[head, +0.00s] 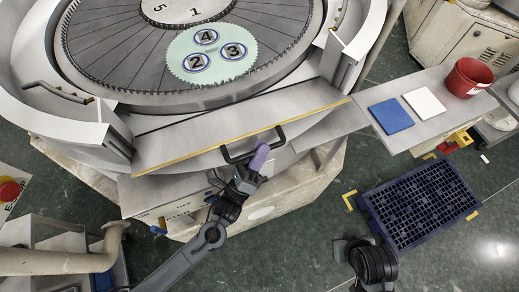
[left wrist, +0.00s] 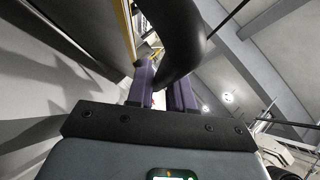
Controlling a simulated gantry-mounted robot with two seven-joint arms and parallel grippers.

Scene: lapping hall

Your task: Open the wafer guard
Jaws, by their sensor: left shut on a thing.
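The wafer guard (head: 215,128) is a long grey panel with a yellow edge strip, across the front of the round lapping machine between two white side posts. A black bar handle (head: 232,157) stands out from its yellow edge. The handle looms large and dark in the left wrist view (left wrist: 178,40). My left gripper (head: 259,157) has purple fingers and is shut on the right part of the handle. In the left wrist view the fingers (left wrist: 162,93) sit on either side of the bar. I cannot tell the guard's exact tilt. My right gripper's fingers do not show.
Behind the guard is the slotted plate (head: 105,50) with a pale green toothed carrier (head: 240,75) holding numbered wafers. At right, a shelf (head: 445,125) bears a blue pad (head: 391,116), a white pad (head: 424,103) and a red cup (head: 468,78). A dark blue crate (head: 370,205) lies on the floor.

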